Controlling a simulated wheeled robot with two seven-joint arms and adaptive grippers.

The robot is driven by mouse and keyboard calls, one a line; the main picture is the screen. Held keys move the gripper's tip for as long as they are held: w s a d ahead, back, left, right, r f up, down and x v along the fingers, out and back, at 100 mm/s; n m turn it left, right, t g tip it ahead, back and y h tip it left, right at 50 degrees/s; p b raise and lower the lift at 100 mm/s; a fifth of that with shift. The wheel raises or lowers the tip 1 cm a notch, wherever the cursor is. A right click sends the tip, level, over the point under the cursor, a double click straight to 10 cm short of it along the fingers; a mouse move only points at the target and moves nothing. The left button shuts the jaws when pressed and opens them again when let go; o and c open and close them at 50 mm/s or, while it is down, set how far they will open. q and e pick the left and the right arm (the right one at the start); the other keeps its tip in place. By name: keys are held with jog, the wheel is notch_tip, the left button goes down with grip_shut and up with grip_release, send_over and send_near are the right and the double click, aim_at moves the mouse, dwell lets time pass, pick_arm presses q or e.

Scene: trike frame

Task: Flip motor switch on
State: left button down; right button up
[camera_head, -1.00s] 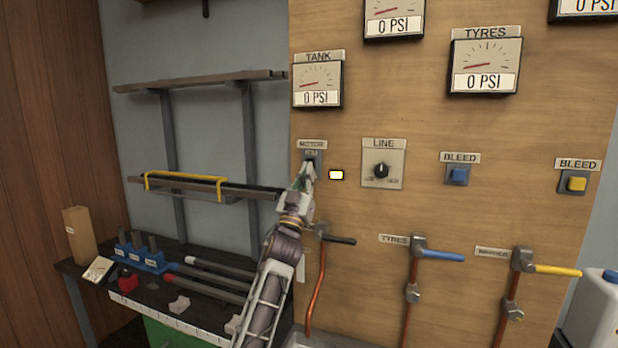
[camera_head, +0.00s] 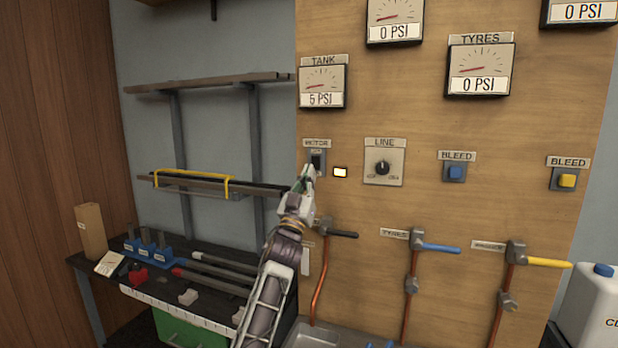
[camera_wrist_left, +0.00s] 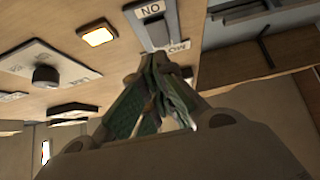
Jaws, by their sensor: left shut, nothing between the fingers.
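The motor switch (camera_head: 317,161) is a dark rocker on a grey plate under the MOTOR label, on the wooden panel. In the left wrist view the switch (camera_wrist_left: 158,33) shows above the fingertips, with a plate lettered at both ends. My left gripper (camera_head: 307,172) is shut and empty, with its tips just below and left of the switch. Its green-padded fingers (camera_wrist_left: 160,85) meet in the wrist view; whether they touch the plate I cannot tell. A small lamp (camera_head: 340,172) right of the switch is lit. The TANK gauge (camera_head: 322,86) reads 5 PSI. My right gripper is out of view.
The LINE knob (camera_head: 383,167) and a blue bleed button (camera_head: 455,172) are to the right. A black-handled valve (camera_head: 337,232) sits below the switch. Shelves (camera_head: 215,187) with bars stand left, above a cluttered bench (camera_head: 190,310).

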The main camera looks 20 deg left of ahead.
pick_arm(q)
jog(key=w+f+b+v, duration=0.1)
jog(key=b+v, duration=0.1)
jog(key=v, duration=0.7)
jog(key=shift+f, duration=0.45)
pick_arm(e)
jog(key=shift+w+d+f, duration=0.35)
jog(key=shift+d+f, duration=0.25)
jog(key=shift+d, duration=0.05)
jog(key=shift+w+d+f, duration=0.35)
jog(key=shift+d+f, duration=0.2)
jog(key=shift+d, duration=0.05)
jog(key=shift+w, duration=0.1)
